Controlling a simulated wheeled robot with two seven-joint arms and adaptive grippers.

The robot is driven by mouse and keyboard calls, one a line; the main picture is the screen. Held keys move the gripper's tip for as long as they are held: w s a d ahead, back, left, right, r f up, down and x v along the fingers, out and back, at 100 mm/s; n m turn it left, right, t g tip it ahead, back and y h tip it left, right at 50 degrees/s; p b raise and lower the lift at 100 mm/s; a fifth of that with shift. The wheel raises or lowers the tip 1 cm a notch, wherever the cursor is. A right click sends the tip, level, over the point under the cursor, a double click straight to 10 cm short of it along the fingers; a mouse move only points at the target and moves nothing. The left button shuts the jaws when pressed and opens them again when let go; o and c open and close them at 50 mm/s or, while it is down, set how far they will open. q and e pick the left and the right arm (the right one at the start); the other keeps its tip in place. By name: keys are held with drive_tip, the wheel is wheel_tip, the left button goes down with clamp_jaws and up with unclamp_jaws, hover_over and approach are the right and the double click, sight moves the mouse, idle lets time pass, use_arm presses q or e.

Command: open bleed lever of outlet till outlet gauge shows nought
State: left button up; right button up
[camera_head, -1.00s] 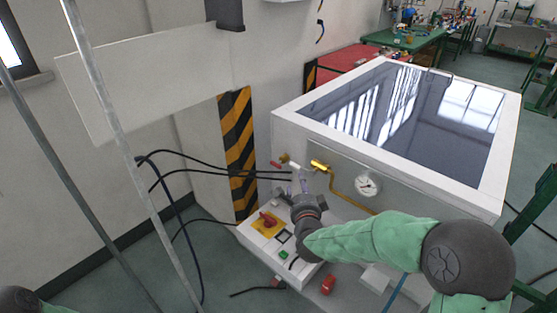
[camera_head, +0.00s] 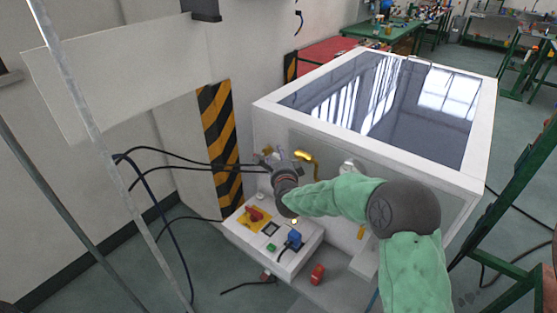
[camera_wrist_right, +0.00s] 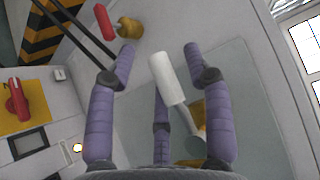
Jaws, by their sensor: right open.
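My right gripper (camera_head: 268,160) is at the front panel of the white cabinet, among the valves. A red-handled lever (camera_wrist_right: 104,22) on a brass fitting (camera_wrist_right: 130,28) is just beyond the left finger. A brass valve and pipe (camera_head: 306,157) show right of the gripper. My left gripper is out of view.
The white cabinet (camera_head: 265,104) has a dark glossy top. A control box with a red switch (camera_head: 255,214) and a blue plug (camera_head: 294,239) sits below the gripper. Black cables (camera_head: 180,158) run at the left. A green metal frame (camera_head: 515,190) stands at the right.

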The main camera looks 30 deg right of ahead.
clamp_jaws()
drive_tip(key=s+d+f+n+g+h+p, duration=0.2)
drive_tip(key=s+f+n+g+p, duration=0.4)
drive_tip(key=p, duration=2.7)
drive_tip(key=shift+s+d+n+g+h, duration=0.3)
drive_tip(key=shift+n+g, duration=0.8)
drive_tip(key=shift+g, duration=2.6)
unclamp_jaws()
drive_tip(key=shift+d, duration=0.1)
